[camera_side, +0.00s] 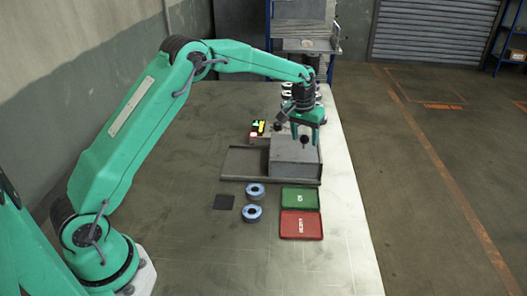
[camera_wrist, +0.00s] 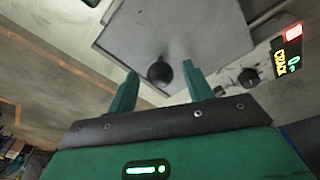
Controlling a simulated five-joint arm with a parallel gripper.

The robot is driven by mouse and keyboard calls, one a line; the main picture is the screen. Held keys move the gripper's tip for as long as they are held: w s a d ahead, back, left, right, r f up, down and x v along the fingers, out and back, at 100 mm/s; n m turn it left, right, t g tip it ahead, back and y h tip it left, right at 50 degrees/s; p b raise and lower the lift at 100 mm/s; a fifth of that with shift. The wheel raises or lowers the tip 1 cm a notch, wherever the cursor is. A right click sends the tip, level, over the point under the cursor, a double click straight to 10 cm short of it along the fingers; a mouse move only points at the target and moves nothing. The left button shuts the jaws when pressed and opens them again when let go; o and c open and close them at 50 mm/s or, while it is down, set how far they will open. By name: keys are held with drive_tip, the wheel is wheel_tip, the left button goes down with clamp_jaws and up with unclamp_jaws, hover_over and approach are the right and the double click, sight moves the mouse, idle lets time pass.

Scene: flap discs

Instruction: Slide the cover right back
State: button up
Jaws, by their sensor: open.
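The grey cover (camera_side: 293,152) with a dark round knob (camera_side: 304,141) sits at the right end of a low grey frame with a flat open part (camera_side: 243,162) to its left. In the wrist view the cover (camera_wrist: 205,30) fills the top and its knob (camera_wrist: 160,73) shows between my fingertips. My gripper (camera_side: 307,137) is over the cover, pointing down. In the wrist view my gripper (camera_wrist: 160,82) is open, with a finger on each side of the knob and gaps visible. I cannot tell how far down the fingers reach. What is under the cover is hidden.
A green tray (camera_side: 300,199) and a red tray (camera_side: 301,225) stand near the right edge. A lit display (camera_side: 258,127) stands behind. The table's left is clear.

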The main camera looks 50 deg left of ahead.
drive_tip(key=shift+c, duration=0.2)
drive_tip(key=c, duration=0.7)
drive_tip(key=shift+s+a, duration=0.1)
drive_tip(key=shift+s+a, duration=4.9)
drive_tip(key=shift+a, duration=0.05)
drive_tip(key=o, duration=0.7)
drive_tip(key=shift+o, duration=0.2)
wheel_tip(320, 180, up, 8)
drive_tip(key=shift+d+r, duration=0.1)
